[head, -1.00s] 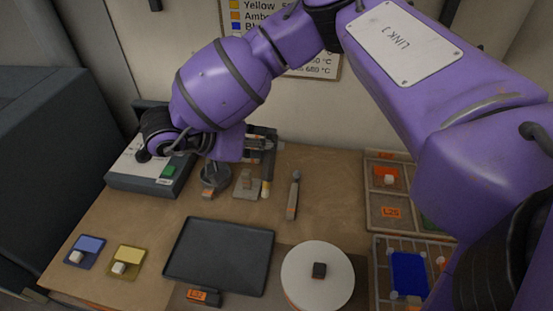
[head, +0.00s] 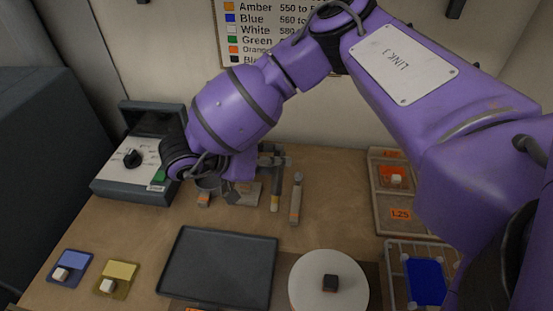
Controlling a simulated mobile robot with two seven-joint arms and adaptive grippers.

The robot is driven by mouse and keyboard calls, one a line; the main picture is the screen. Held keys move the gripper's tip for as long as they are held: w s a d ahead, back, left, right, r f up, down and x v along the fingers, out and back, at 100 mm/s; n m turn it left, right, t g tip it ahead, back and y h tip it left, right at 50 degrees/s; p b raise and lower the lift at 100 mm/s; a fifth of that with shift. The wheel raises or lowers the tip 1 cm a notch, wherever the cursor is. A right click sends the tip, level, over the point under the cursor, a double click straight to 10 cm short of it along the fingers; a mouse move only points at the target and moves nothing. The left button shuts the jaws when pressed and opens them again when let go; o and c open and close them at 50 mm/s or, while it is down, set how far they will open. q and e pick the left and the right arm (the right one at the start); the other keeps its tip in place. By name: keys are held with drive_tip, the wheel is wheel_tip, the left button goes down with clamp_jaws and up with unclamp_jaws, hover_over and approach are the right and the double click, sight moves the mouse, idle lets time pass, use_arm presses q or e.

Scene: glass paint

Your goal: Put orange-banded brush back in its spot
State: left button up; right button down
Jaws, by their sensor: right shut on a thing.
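My right gripper (head: 275,160) reaches in from the upper right over the back of the table, partly hidden by its own wrist. It is shut on a slim upright brush (head: 275,188), which hangs below the fingers with a small yellow-orange band near its pale lower end. Whether the brush touches the table is unclear. Left of it stand a small grey metal stand (head: 245,192) and a round metal cup (head: 208,184) with an orange tag (head: 204,200) in front. The wrist partly hides both. My left gripper is out of view.
A slim grey tool (head: 296,198) lies just right of the brush. A dark tray (head: 218,266) and white turntable (head: 328,283) are in front. A grey control box (head: 128,168) stands left; compartment trays (head: 403,229) are right. Bare table lies between tools and turntable.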

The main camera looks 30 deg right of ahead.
drive_tip(key=c, duration=1.7)
unclamp_jaws()
drive_tip(key=shift+f, duration=0.1)
drive_tip(key=shift+o, duration=0.2)
drive_tip(key=shift+a+r, duration=0.1)
drive_tip(key=shift+r, duration=0.15)
drive_tip(key=v, duration=1.1)
drive_tip(key=shift+a+r, duration=0.2)
drive_tip(key=shift+a, duration=0.1)
drive_tip(key=shift+s, duration=0.1)
